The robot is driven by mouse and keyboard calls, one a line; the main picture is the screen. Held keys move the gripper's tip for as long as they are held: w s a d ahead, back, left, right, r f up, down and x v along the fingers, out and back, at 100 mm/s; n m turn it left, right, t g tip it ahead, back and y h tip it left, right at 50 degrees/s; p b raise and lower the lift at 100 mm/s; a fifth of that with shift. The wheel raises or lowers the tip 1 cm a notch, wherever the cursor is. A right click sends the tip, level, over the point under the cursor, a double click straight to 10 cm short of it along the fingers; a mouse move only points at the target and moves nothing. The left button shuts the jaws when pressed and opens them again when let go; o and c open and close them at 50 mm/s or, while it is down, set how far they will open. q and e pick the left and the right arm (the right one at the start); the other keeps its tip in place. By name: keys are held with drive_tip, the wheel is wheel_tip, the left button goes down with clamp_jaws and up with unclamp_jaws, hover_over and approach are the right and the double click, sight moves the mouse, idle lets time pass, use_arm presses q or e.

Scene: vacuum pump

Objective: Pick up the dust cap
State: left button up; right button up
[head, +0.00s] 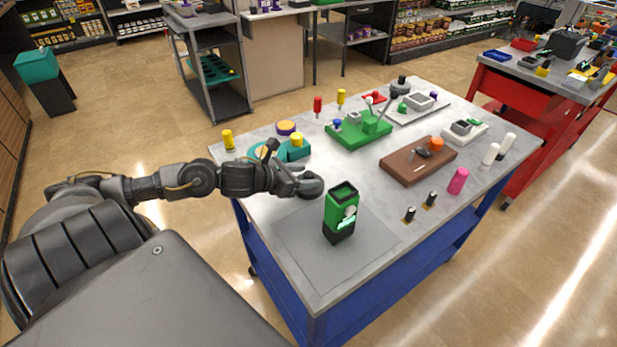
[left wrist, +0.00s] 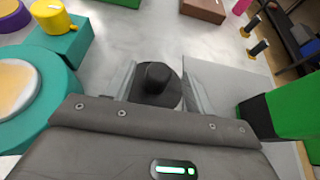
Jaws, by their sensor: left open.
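The dust cap seems to be the round black cap (left wrist: 156,86), with a raised knob on a wider disc, in the left wrist view. In the head view it shows as a dark round shape (head: 311,186) on the grey table, at the end of my left arm. My left gripper (left wrist: 160,88) is open, with one finger on each side of the cap. It also shows in the head view (head: 298,180). I cannot tell whether the fingers touch the cap. My right gripper is in neither view.
A green and black device (head: 341,210) stands close by, on a grey mat (head: 300,250). A teal block with a yellow knob (head: 296,145) and a teal round piece are behind the gripper. A brown block (head: 400,165) and several small parts lie farther right on the table.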

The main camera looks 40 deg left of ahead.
sight(309, 173)
use_arm(q)
drive_tip(key=x, duration=0.1)
drive_tip(key=p+x, duration=0.1)
drive_tip(key=x, duration=0.1)
drive_tip(key=shift+w+r, duration=0.15)
drive_tip(key=shift+w, duration=0.35)
drive_tip(key=shift+c, duration=0.3)
drive_tip(key=c, duration=1.1)
